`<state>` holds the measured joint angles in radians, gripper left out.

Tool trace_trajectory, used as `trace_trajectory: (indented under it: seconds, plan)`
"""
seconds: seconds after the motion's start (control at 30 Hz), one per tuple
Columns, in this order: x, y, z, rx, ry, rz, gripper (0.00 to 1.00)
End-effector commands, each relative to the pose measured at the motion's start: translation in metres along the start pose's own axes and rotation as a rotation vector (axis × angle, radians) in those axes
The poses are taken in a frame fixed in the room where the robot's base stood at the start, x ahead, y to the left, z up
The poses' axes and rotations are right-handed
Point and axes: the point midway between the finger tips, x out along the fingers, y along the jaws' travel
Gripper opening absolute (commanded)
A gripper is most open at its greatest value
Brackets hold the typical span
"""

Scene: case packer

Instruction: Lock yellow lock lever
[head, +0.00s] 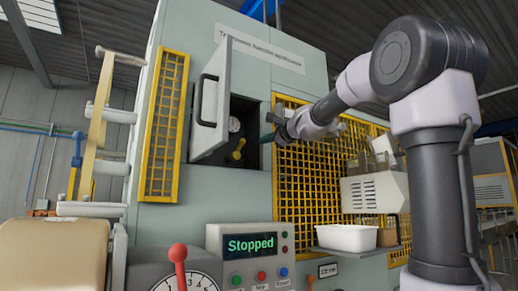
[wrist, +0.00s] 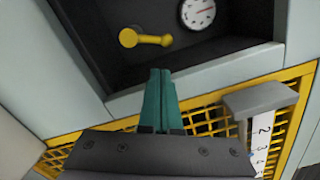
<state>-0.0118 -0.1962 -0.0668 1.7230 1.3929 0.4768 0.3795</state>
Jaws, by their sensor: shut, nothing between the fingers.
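The yellow lock lever (head: 239,149) is inside a dark recessed compartment in the machine's front. In the wrist view the lever (wrist: 147,39) has a round hub at its left and its arm points right, lying nearly level in that picture. My gripper (head: 272,119) is at the right edge of the compartment opening in the head view. In the wrist view its green fingers (wrist: 160,72) are together and empty, just below the lever and apart from it. The compartment's grey door (head: 211,110) stands open to the left.
A round gauge (wrist: 198,12) sits beside the lever. Yellow mesh (head: 310,160) covers the machine right of the compartment. A control panel (head: 250,255) reading "Stopped" and a red-knobbed lever (head: 178,254) are below. A grey bracket with a numbered scale (wrist: 262,130) is right of my gripper.

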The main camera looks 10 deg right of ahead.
Motion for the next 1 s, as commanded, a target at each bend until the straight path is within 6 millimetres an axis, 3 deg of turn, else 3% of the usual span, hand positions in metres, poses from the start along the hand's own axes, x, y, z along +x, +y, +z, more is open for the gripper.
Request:
trace_trajectory:
  seconds: [0.37, 0.8, 1.0]
  plan:
    - [0.007, 0.001, 0.000, -0.002, 0.000, 0.003, 0.00]
    - [0.081, 0.002, 0.000, -0.003, 0.000, 0.004, 0.00]
    - [0.097, 0.001, 0.000, -0.003, 0.000, 0.002, 0.00]
